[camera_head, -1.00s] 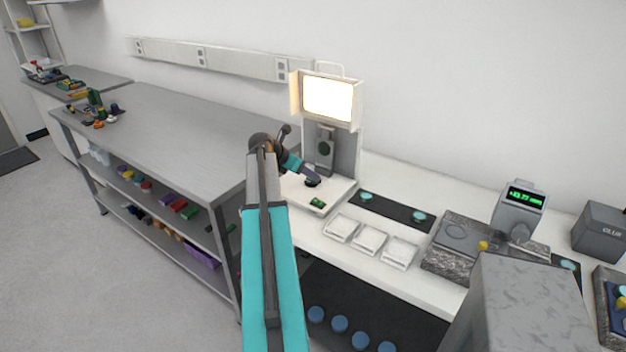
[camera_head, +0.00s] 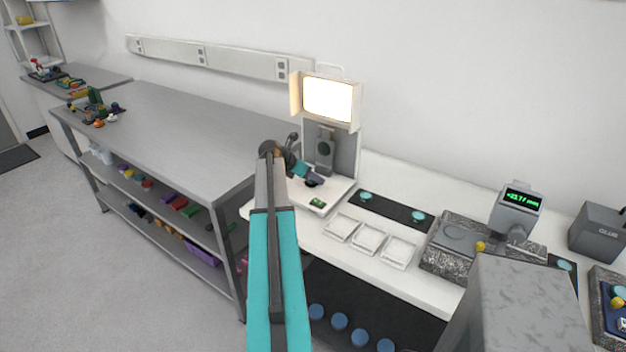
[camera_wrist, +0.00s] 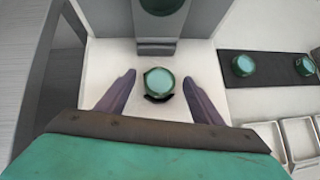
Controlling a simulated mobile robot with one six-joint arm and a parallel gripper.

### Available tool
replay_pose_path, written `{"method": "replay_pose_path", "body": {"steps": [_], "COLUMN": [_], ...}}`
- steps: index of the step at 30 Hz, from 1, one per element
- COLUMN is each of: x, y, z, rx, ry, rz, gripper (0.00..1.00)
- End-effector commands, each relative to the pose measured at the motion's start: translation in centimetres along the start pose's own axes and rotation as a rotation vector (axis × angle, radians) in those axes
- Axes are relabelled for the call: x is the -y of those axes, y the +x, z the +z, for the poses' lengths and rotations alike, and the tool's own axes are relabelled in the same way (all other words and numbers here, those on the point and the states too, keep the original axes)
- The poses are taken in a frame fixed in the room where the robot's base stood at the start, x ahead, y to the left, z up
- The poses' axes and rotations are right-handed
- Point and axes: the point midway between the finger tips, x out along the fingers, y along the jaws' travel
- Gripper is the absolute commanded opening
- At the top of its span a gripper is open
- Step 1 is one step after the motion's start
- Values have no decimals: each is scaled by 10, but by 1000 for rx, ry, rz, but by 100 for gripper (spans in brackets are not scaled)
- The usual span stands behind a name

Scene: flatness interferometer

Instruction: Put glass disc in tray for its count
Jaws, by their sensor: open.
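A pale green glass disc with a darker green rim (camera_wrist: 159,82) sits on the white base of the interferometer (camera_head: 328,150), the upright instrument with a lit screen. In the wrist view it lies between the two fingers of my gripper (camera_wrist: 158,92), with gaps on both sides. My gripper (camera_head: 315,182) is open and mostly hides the disc in the head view. Three white square trays (camera_head: 369,238) stand in a row on the bench to the right. Two more glass discs (camera_head: 366,197) (camera_head: 418,215) lie on a dark mat behind the trays.
A granite block with a gauge (camera_head: 517,209) stands right of the trays. A grey glue box (camera_head: 598,232) is farther right. A grey metal bench (camera_head: 180,130) with shelves stands left. Blue round things (camera_head: 339,321) lie below the worktop.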

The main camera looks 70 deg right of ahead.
Motion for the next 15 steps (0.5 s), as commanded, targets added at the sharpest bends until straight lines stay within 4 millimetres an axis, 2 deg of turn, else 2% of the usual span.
{"method": "replay_pose_path", "body": {"steps": [5, 12, 14, 15], "x": [0, 0, 0, 0], "y": [0, 0, 0, 0], "z": [0, 0, 0, 0], "rx": [0, 0, 0, 0], "ry": [0, 0, 0, 0], "rz": [0, 0, 0, 0], "gripper": [59, 18, 12, 12]}}
